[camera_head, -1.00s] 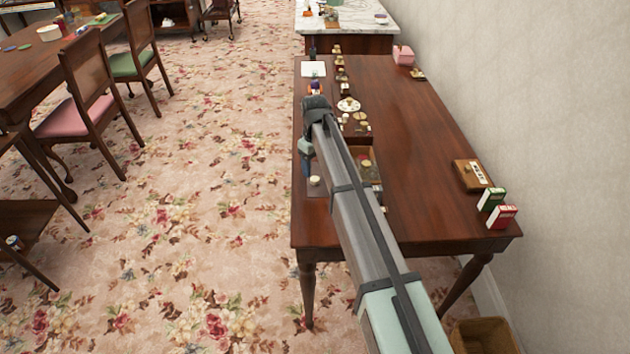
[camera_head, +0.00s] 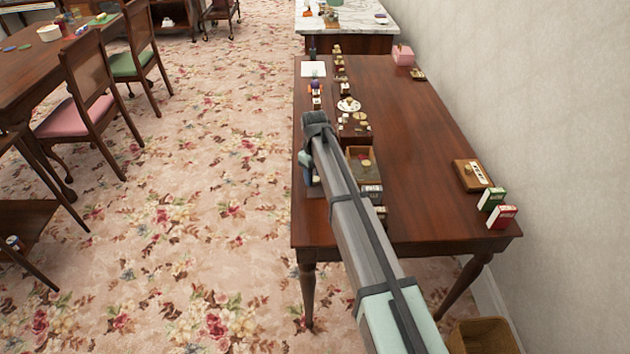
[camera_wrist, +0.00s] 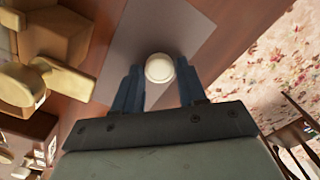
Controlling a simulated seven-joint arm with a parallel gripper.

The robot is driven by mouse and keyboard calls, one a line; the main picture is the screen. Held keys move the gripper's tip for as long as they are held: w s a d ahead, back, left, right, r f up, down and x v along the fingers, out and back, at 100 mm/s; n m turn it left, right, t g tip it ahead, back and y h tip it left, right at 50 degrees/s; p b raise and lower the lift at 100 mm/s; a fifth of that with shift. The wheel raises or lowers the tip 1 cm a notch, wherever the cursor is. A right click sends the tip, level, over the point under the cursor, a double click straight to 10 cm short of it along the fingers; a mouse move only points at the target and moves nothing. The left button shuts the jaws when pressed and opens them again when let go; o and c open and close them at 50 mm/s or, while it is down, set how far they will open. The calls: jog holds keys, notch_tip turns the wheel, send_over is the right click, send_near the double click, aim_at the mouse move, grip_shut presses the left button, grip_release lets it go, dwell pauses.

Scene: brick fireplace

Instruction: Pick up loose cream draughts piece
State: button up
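The cream draughts piece (camera_wrist: 159,68) is a round pale disc lying on a grey mat (camera_wrist: 185,30) in the wrist view. My gripper (camera_wrist: 160,88) is open, with one blue finger on each side of the piece near its lower edge. I cannot tell whether the fingers touch it. In the head view my gripper (camera_head: 309,172) is over the left edge of the wooden table (camera_head: 420,140), and my arm hides the piece there.
An open wooden box (camera_head: 362,153) stands just right of my arm. Several small items and a white plate (camera_head: 348,104) line the table's left side farther back. Small red (camera_head: 502,217) and green (camera_head: 491,199) boxes stand at the right edge. The table's middle is clear.

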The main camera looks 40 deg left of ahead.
jog(key=c, duration=0.7)
